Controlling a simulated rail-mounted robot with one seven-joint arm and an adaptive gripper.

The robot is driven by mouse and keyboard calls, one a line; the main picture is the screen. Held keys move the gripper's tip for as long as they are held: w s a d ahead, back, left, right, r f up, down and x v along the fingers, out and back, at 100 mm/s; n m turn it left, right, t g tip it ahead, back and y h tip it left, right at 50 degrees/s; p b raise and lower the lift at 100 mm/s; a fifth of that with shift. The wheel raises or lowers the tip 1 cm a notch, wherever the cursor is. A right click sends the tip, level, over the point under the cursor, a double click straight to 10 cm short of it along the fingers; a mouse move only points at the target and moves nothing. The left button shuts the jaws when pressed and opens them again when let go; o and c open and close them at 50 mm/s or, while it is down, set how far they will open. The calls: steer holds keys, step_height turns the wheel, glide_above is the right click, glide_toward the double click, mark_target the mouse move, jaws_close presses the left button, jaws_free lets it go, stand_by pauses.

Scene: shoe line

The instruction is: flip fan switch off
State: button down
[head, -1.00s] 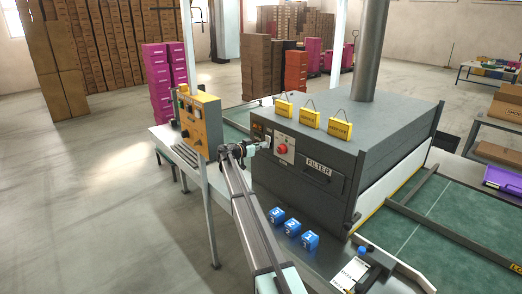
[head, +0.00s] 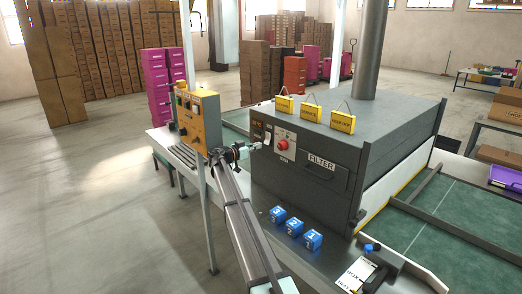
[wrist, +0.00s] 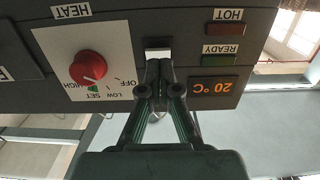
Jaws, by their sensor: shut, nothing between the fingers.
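A dark grey oven-like machine (head: 300,185) has a front panel with a red HEAT knob (wrist: 88,67); the knob also shows in the head view (head: 282,144). A small pale switch-like piece (wrist: 157,43) sits beside the HEAT plate, and it also shows in the head view (head: 267,138). No fan label is readable on it, and its position cannot be told. My gripper (wrist: 160,75) is shut and empty, with its tips right at the lower edge of that piece in the wrist view. In the head view my gripper (head: 257,146) is in front of it, seemingly slightly apart.
A yellow control box (head: 199,120) on a post stands left of my gripper. Three yellow tags (head: 313,112) stand on the machine top. A temperature display (wrist: 212,88) reads 20 °C.

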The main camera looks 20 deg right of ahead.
steer(key=f+b+v, duration=0.2)
steer(key=v, duration=0.8)
steer(key=shift+a, duration=0.15)
steer(key=shift+f, duration=0.1)
